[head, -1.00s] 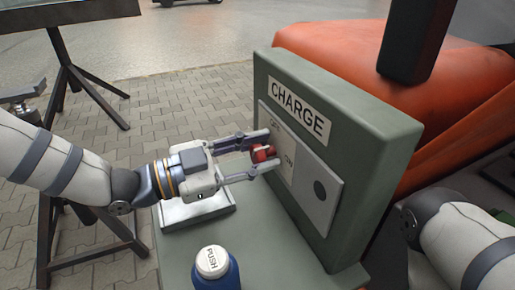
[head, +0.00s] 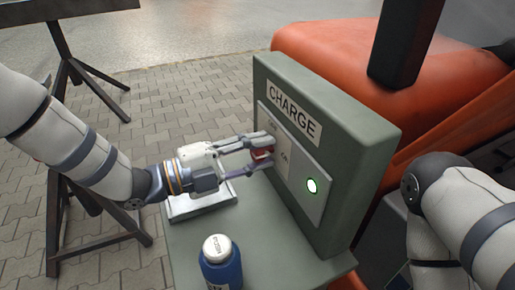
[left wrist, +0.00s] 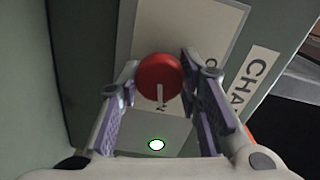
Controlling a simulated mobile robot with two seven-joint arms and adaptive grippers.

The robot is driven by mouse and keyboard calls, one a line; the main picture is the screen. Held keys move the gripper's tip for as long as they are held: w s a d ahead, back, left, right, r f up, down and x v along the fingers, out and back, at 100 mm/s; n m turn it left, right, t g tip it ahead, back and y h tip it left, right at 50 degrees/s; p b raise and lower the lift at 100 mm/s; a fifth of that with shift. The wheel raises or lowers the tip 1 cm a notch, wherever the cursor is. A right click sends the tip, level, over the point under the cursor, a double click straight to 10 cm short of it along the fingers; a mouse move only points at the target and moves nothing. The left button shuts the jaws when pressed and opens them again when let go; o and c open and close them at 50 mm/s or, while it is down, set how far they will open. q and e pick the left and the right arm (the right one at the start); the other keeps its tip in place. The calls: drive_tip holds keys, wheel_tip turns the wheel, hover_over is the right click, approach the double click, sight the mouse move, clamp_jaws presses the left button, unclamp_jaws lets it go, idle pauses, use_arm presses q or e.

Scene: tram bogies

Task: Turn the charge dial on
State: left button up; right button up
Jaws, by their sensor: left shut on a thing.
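The charge dial (left wrist: 160,78) is a round red knob with a pale pointer line, on the light plate of the green charge box (head: 345,135). In the head view the red dial (head: 262,153) is partly hidden by my left gripper. My left gripper (head: 262,156) is shut on the dial, with one finger on each side; its fingers also show in the left wrist view (left wrist: 160,90). In the left wrist view the pointer line points down, toward the lit lamp. The round lamp (head: 312,185) on the plate glows green-white. My right gripper is not in view.
A blue bottle with a white cap (head: 220,262) stands on the green ledge in front of the box. A pale tray (head: 205,203) lies under my left gripper. An orange body (head: 340,45) stands behind the box. Paving lies to the left.

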use_arm(q)
drive_tip(key=shift+m+p, duration=0.3)
drive_tip(key=shift+m, duration=0.9)
drive_tip(key=o, duration=1.1)
drive_tip(key=shift+m, duration=0.3)
drive_tip(key=v, duration=1.2)
drive_tip(key=shift+f, duration=0.1)
drive_tip(key=shift+s, duration=0.1)
